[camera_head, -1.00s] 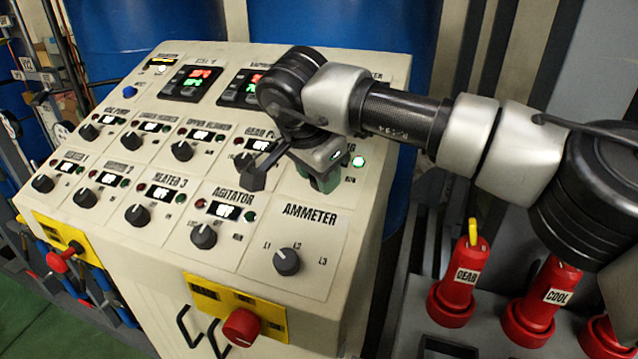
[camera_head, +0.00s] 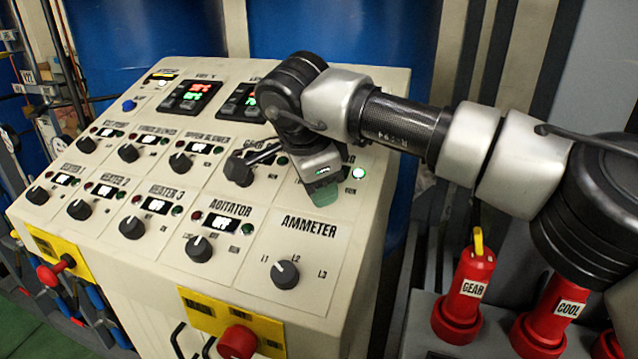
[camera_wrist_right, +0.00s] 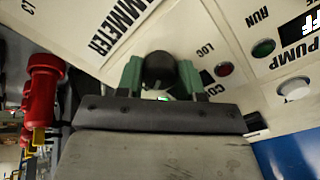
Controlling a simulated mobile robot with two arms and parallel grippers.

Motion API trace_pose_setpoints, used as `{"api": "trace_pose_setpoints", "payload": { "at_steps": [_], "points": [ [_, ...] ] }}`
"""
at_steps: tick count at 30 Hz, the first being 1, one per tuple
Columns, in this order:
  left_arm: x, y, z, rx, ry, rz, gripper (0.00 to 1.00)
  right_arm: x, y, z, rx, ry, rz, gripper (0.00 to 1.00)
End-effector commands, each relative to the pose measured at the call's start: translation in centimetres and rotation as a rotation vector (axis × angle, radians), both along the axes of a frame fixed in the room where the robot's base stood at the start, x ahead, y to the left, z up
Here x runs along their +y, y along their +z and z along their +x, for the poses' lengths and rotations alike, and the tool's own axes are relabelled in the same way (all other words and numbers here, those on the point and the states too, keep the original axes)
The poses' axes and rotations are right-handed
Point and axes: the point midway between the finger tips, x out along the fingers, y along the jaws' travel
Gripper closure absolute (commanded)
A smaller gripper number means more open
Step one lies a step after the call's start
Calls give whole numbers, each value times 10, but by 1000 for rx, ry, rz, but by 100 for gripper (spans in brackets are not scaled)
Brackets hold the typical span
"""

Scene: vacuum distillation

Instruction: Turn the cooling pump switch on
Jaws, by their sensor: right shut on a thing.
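My right gripper (camera_head: 323,193) is down at the cooling pump panel in the head view, between the ammeter and the back of the console. Its green fingers are shut on a round dark knob, the cooling pump switch (camera_wrist_right: 159,69), seen between the fingertips in the right wrist view. In the head view the gripper hides this knob and most of its label. A bright green lamp (camera_head: 358,173) glows just right of the gripper. A red lamp (camera_wrist_right: 223,69) sits beside the knob in the wrist view. My left gripper is not in view.
The ammeter knob (camera_head: 286,273) is in front of the gripper, the agitator knob (camera_head: 199,249) to the left. A red emergency button (camera_head: 238,341) is on the console front. Red handles labelled GEAR (camera_head: 467,290) and COOL (camera_head: 549,317) stand at the right.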

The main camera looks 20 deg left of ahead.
Motion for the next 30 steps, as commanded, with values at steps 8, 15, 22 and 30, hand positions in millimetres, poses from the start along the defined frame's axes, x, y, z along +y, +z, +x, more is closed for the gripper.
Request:
{"api": "trace_pose_setpoints", "payload": {
  "at_steps": [8,15,22,30],
  "points": [
    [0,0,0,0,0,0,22,0,2,1,-3,-2,3,51],
    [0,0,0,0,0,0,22,0,1,0,-1,0,2,38],
    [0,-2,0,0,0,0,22,1,8,-3,-1,0,2,38],
    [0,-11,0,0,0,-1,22,3,55,-21,-5,-1,3,38]
  ]
}}
